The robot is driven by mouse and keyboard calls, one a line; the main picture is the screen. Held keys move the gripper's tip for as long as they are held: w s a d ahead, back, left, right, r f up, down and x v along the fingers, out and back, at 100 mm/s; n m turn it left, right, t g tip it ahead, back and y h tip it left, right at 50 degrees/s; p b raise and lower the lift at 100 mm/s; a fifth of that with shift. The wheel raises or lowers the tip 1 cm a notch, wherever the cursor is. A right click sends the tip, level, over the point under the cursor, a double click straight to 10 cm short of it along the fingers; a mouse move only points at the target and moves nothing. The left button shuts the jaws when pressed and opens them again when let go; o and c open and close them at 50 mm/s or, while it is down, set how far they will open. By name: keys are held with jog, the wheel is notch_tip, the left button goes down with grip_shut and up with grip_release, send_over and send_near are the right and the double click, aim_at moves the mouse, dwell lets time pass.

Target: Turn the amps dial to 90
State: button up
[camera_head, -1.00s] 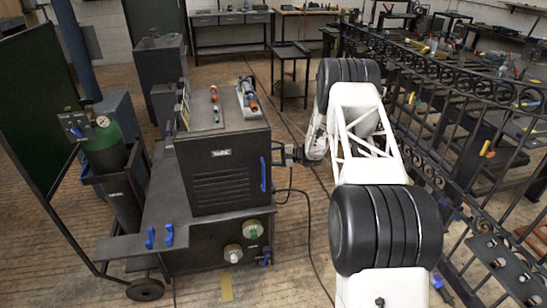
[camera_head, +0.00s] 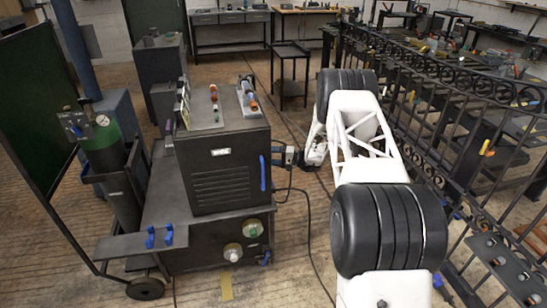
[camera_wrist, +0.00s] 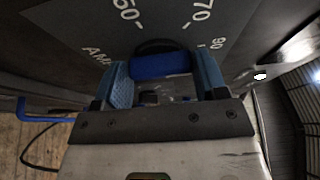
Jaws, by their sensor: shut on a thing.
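The amps dial's blue knob (camera_wrist: 160,66) shows in the wrist view between the two blue fingers of my gripper (camera_wrist: 160,78). My gripper is shut on the knob. The dial's dark plate (camera_wrist: 80,22) carries white numbers, including what look like 60, 70 and 90, and part of a word starting "AM". The knob's pointer is not clear. In the head view my gripper (camera_head: 292,157) is at the right side of the dark welding machine (camera_head: 225,168). The dial is hidden from that view.
A blue handle (camera_head: 263,173) is on the machine's near face, left of my gripper. A cable (camera_head: 308,215) hangs to the floor below. A green gas cylinder (camera_head: 105,150) stands at the left. A black scrollwork gate (camera_head: 460,110) stands close on the right of my arm.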

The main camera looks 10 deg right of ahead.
jog(key=shift+d, duration=0.1)
jog(key=o, duration=0.9)
jog(key=shift+o, duration=0.2)
jog(key=shift+d, duration=0.1)
jog(key=v, duration=0.7)
jog(key=shift+s+d, duration=0.15)
jog(key=shift+d, duration=0.05)
jog(key=shift+r, duration=0.1)
